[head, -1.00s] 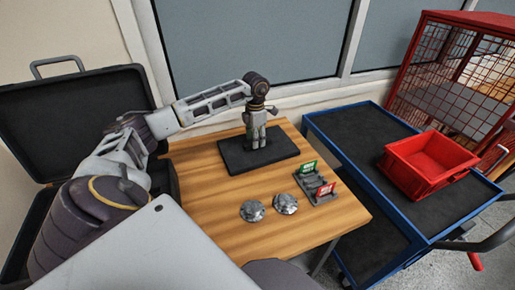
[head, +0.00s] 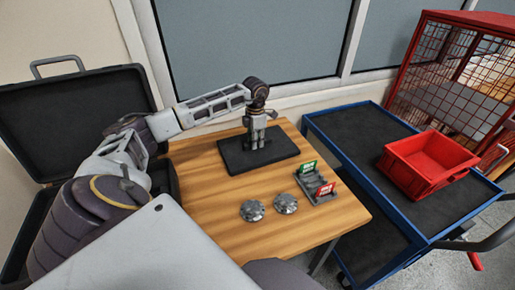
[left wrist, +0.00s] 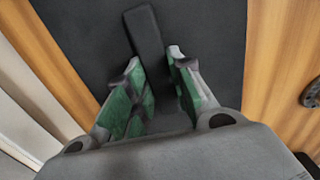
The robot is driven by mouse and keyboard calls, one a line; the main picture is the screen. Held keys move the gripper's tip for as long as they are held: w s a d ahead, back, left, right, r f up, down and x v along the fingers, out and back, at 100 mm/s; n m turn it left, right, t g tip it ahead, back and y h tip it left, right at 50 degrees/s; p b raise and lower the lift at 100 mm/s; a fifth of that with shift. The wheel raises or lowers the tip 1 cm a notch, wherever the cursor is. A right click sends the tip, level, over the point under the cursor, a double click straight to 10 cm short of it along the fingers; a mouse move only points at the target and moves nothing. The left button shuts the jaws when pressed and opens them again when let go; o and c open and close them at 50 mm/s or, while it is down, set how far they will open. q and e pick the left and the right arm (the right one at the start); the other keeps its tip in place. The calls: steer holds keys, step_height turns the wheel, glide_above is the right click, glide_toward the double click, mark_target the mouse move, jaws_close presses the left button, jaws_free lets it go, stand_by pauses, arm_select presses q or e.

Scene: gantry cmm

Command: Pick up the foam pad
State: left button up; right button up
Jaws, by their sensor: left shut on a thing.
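The foam pad (head: 238,163) is a flat black rectangle on the wooden table, with a raised dark bar (left wrist: 145,35) running along it. It fills much of the left wrist view. My left gripper (head: 257,145) points down over the middle of the pad. In the left wrist view its green-faced fingers (left wrist: 158,80) stand either side of the bar's near end and are shut on the foam pad at this bar. The exact contact is partly hidden behind the fingers. The pad appears flat on the table. My right gripper is not in view.
Two round metal parts (head: 252,210) and a grey holder with green and red pieces (head: 317,186) lie in front of the pad. A blue cart (head: 350,150) with a red bin (head: 425,180) stands at right. An open black case (head: 60,125) is at left.

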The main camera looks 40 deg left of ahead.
arm_select(q)
jaws_close()
step_height(320, 180, up, 10)
stand_by(0.6)
stand_by(0.4)
